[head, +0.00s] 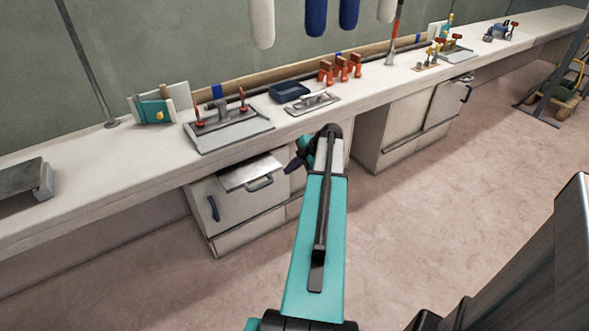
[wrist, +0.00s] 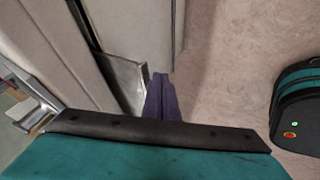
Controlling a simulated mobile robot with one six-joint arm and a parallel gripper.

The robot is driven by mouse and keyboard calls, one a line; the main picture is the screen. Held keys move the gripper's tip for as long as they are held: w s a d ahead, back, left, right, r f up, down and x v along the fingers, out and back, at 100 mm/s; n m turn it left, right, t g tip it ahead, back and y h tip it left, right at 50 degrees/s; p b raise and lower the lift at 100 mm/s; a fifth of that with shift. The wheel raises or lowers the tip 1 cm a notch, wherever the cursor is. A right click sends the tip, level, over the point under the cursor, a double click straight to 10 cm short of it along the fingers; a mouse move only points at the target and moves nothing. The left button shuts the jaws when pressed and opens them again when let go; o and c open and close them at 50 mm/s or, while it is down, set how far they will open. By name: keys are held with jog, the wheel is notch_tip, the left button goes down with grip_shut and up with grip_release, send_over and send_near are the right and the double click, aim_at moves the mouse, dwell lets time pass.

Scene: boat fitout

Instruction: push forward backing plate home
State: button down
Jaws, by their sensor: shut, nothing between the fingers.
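I cannot tell for sure which part is the forward backing plate. A grey plate (head: 313,103) with fittings lies flat near the bench's front edge. A larger grey tray-like plate (head: 228,134) with two red-handled pieces lies to its left. My gripper (head: 294,163) is low in front of the bench, beside a cabinet with a partly open drawer (head: 252,172). In the wrist view my gripper's purple fingers (wrist: 159,97) are shut and empty. A metal handle-like piece (wrist: 125,80) is close to their left; I cannot tell whether they touch.
The long white bench (head: 90,185) runs along the wall. A dark blue bin (head: 288,92) and orange clamps (head: 341,69) stand behind the grey plate. A second cabinet (head: 405,120) stands to the right under the bench.

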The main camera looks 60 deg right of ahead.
jog(key=shift+w+d, duration=0.2)
jog(key=shift+w, duration=0.35)
jog(key=shift+w+d, duration=0.2)
jog(key=shift+w, duration=0.3)
